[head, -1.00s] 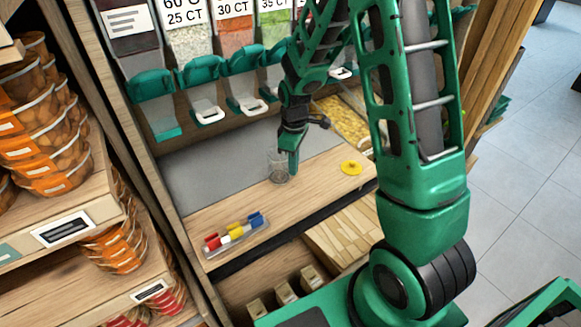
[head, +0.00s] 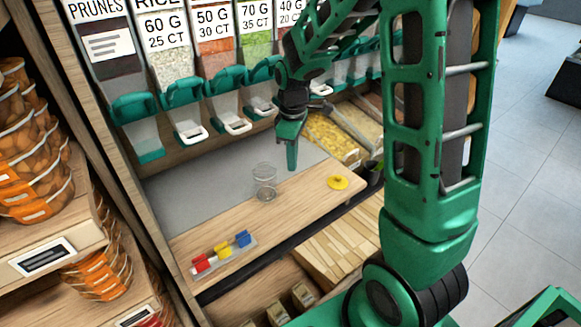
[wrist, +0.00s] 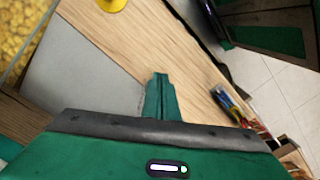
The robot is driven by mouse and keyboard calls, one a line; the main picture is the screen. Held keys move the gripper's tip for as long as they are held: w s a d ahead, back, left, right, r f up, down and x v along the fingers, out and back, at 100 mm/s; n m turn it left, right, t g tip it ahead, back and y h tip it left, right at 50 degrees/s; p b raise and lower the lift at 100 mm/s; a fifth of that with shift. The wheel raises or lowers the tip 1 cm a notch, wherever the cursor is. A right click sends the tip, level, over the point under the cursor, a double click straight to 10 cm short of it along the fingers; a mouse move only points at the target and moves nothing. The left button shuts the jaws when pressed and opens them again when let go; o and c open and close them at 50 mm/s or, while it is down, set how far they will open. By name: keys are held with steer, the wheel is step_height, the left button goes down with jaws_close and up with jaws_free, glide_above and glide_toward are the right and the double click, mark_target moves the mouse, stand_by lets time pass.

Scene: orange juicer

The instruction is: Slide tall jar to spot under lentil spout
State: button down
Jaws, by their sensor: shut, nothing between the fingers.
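The tall jar (head: 264,182) is clear glass and stands upright at the edge between the wood counter (head: 300,196) and the grey panel (head: 200,185). My gripper (head: 292,166) is shut and empty, pointing down, right of the jar and apart from it in the picture. Its closed fingers also show in the wrist view (wrist: 162,98), where I cannot make out the jar. The spout (head: 226,108) under the orange-red grain bin (head: 212,42) is above and left of the jar. That bin's name is cut off, so I cannot read whether it says lentils.
A clear tray (head: 222,258) holds red, yellow and blue clips at the front left. A yellow disc (head: 337,182) lies to the right. Bins of yellow pieces (head: 328,135) stand behind the counter's right end. A row of spouts hangs above. The counter between tray and disc is clear.

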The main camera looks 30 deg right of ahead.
steer(key=shift+s, duration=0.1)
steer(key=s+d+r+m, duration=0.3)
steer(key=s+m, duration=0.2)
steer(key=s, duration=0.4)
steer(key=s+d+r+m, duration=0.3)
steer(key=s+m, duration=0.2)
steer(key=s, duration=0.4)
steer(key=s+d+r+m, duration=0.3)
steer(key=s+m, duration=0.2)
steer(key=s, duration=0.4)
steer(key=shift+s+r+m, duration=0.15)
steer(key=shift+s+m, duration=0.15)
steer(key=shift+s, duration=0.1)
